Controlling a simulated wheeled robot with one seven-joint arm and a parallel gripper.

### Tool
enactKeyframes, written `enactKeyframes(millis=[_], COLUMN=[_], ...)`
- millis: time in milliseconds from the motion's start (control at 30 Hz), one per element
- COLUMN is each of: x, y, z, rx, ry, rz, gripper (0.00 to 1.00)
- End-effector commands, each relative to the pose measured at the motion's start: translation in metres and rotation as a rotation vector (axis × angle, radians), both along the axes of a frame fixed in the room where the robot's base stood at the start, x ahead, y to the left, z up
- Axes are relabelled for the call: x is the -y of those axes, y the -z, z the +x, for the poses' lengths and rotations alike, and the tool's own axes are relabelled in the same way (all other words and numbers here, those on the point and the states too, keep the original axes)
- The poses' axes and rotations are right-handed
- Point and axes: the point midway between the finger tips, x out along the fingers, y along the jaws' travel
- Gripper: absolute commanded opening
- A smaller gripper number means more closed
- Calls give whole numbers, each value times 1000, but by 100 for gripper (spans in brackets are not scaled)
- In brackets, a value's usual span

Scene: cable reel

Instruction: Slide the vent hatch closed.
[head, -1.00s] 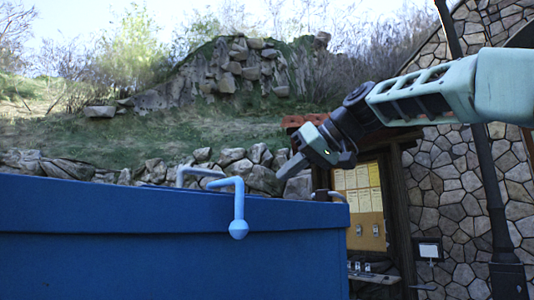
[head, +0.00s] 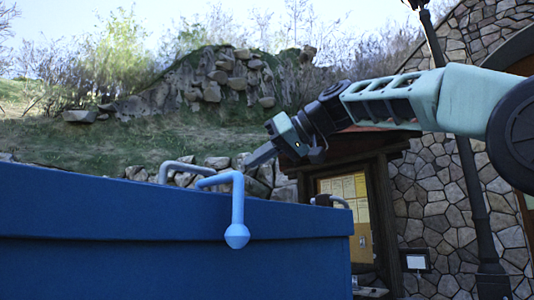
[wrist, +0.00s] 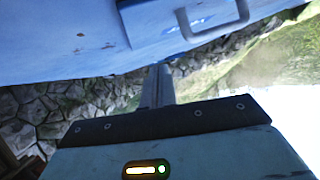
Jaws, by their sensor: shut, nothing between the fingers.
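A big blue box (head: 120,225) fills the lower left of the head view. A grey U-shaped handle (head: 185,168) rises above its top edge. A light blue bent rod with a ball end (head: 237,210) hangs over the front. In the wrist view, a raised blue panel (wrist: 150,22) carries a grey U-shaped handle (wrist: 215,22); it may be the vent hatch, but how far it is open I cannot tell. My gripper (head: 250,162) is shut and empty, above the box's top edge in the head view. Its fingers (wrist: 157,85) appear apart from the panel and handle.
Another grey handle (head: 335,200) shows at the box's right end. A notice board (head: 345,190) and stone wall (head: 430,200) stand behind at right. A grassy slope with rocks lies behind. Open air surrounds my arm above the box.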

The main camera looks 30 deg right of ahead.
Motion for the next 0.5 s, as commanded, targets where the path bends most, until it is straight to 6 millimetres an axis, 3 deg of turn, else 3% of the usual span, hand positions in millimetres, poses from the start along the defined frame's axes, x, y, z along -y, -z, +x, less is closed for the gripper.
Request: enactKeyframes(millis=[500], x=[-29], y=[38], z=[37], rx=[-2], ry=[-1], rz=[0], gripper=[0])
